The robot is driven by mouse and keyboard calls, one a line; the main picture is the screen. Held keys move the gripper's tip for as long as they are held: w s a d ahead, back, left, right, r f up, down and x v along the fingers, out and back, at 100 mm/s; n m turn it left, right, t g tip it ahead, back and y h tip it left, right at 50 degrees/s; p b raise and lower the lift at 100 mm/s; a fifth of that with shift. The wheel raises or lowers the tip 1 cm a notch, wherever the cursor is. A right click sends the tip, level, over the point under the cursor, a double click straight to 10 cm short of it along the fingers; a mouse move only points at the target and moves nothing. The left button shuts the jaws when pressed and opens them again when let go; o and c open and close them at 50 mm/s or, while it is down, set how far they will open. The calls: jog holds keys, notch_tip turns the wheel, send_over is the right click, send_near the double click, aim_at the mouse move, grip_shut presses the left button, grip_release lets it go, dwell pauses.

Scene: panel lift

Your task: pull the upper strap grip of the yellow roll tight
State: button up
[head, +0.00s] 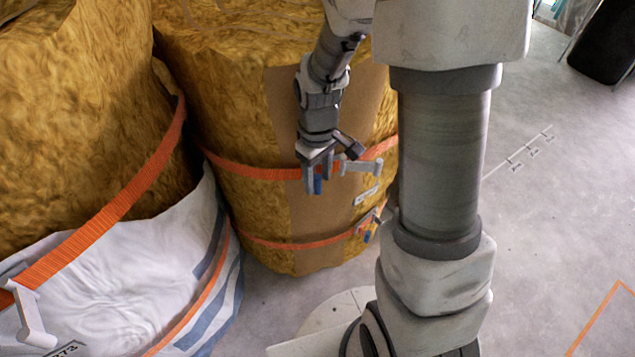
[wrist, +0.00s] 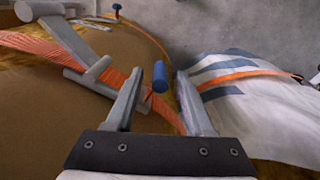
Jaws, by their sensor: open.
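The yellow roll (head: 225,105) stands upright at the middle of the head view, with a brown band down its side. Its upper orange strap (head: 255,171) passes through a grey buckle (wrist: 92,78). The upper strap grip is a small blue cylinder (wrist: 160,76), and it also shows in the head view (head: 318,186). My gripper (wrist: 158,88) is open at the roll's side. In the wrist view the blue grip appears between the two fingertips, with a gap on either side. My gripper in the head view (head: 322,174) partly covers the strap there.
A lower strap (head: 290,245) with its own buckle and blue grip (head: 368,236) circles the roll below. A larger yellow roll (head: 75,110) in a white and blue wrap (head: 130,280) stands close on the left.

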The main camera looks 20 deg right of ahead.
jog(key=shift+f, duration=0.55)
grip_shut()
dwell(1.1)
